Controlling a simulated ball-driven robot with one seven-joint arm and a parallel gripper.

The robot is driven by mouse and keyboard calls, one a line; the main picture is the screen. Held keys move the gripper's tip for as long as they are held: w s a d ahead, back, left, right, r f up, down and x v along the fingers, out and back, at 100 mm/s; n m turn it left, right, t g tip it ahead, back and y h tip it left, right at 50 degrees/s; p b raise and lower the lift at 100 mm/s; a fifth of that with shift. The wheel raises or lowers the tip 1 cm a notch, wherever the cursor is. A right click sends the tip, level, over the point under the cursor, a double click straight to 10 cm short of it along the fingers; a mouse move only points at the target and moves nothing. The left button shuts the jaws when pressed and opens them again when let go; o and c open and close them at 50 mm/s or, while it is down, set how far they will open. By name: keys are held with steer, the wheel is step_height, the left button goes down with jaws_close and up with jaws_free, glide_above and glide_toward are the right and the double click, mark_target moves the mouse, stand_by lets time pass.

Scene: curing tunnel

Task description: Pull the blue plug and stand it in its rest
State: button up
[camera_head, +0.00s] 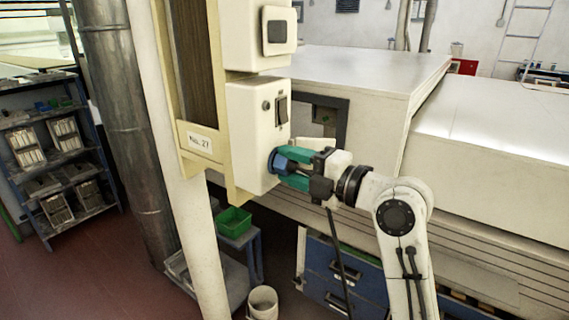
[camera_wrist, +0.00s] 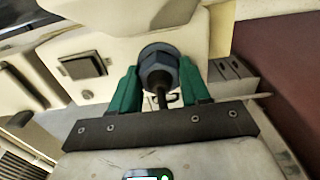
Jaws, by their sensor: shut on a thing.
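The blue plug (camera_head: 281,162) is at the lower front of a cream switch box (camera_head: 247,118) on a post. My gripper (camera_head: 291,166), with green fingers, is shut on the plug from the right. In the wrist view the plug (camera_wrist: 158,68) looks dark blue-grey, with a hexagonal collar and a dark cable running back toward my wrist. The green fingers (camera_wrist: 160,84) lie on both sides of it. The plug's far end is against the box face; how deep it sits is hidden. I cannot make out the rest for the plug in either view.
A cream post (camera_head: 183,200) stands left of my gripper. A large cream machine housing (camera_head: 480,150) fills the right. Below are a green bin (camera_head: 233,221) on a small stand, a white bucket (camera_head: 262,302) and a blue drawer cabinet (camera_head: 335,275). A shelf rack (camera_head: 60,150) stands far left.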

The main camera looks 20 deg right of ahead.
jaws_close()
steer(key=shift+s+d, duration=0.1)
steer(key=shift+b+v, duration=1.55)
steer(key=shift+v, duration=1.35)
